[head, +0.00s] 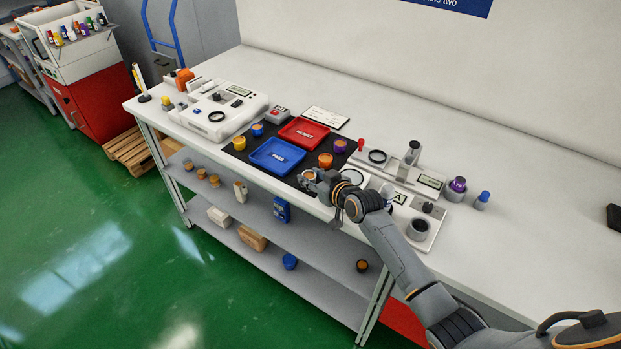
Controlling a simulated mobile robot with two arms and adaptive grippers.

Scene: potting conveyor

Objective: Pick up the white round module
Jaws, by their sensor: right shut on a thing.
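The white round module (308,174) is a small pale cylinder with a copper-coloured top, at the front edge of the black mat (235,150). My right gripper (309,184) is at the module, shut on it; the dark fingers hide most of its side. I cannot tell whether the module still touches the mat. My left gripper is not in view.
A blue PASS tray (257,165) and a red REJECT tray (298,143) lie on the mat. Orange (326,160), purple (340,146), yellow (239,143) and blue (257,129) modules stand around them. A test fixture (432,210) is to the right. The bench's back is clear.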

